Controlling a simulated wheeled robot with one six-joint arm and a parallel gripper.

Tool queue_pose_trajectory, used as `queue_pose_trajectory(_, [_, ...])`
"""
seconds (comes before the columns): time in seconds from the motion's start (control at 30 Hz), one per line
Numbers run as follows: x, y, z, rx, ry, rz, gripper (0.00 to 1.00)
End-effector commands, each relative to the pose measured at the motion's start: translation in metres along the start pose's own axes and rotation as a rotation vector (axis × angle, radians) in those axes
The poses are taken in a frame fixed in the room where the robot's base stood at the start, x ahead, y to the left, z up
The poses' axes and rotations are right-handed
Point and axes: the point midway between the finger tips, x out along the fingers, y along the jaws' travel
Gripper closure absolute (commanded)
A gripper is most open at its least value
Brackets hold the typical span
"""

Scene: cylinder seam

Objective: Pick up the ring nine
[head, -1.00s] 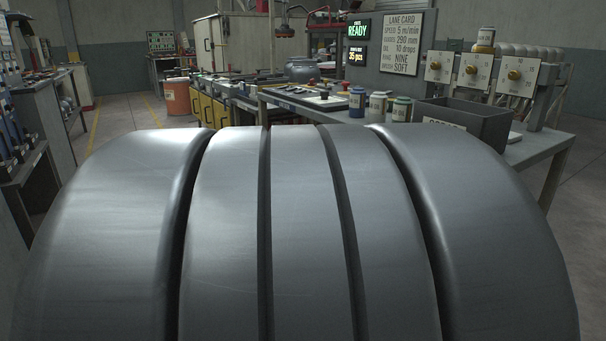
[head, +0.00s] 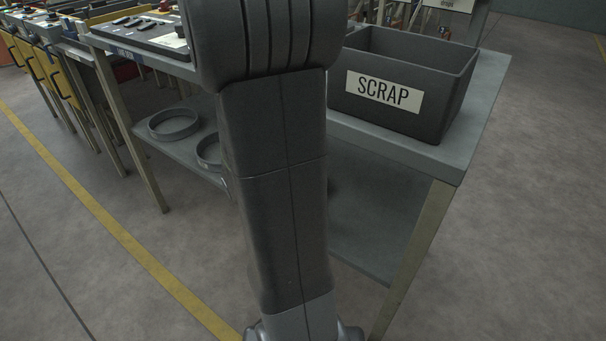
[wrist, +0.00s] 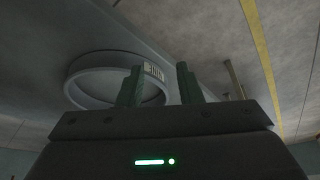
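Two grey rings lie on the lower shelf (head: 345,248) of the bench in the head view. The left ring (head: 174,137) shows whole; the right ring (head: 203,161) is partly hidden behind my arm. In the wrist view one grey ring (wrist: 106,60) lies close beyond my fingers, with a pale label on its wall too small to read. I cannot tell whether it is ring nine. My gripper (wrist: 159,70) is open, its two fingers apart with nothing between them. The left finger overlaps the ring in the picture; I see no contact. The head view does not show my gripper.
A dark bin marked SCRAP (head: 400,85) stands on the bench top above the shelf, at the right. A bench leg (head: 415,260) stands at the near right corner. A dark tray (head: 135,30) lies on the bench at left. Open floor with a yellow line lies left.

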Motion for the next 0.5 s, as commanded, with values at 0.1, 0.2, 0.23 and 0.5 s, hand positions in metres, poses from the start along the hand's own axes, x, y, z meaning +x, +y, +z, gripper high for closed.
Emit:
queue_pose_trajectory(0.1, [0.011,0.001,-0.022,0.002,0.0,0.001,0.68])
queue_pose_trajectory(0.2, [0.019,0.001,-0.041,0.003,-0.001,0.001,0.68])
queue_pose_trajectory(0.23, [0.021,0.001,-0.046,0.003,0.0,0.001,0.68])
queue_pose_trajectory(0.5, [0.037,0.001,-0.085,0.001,-0.001,0.001,0.68])
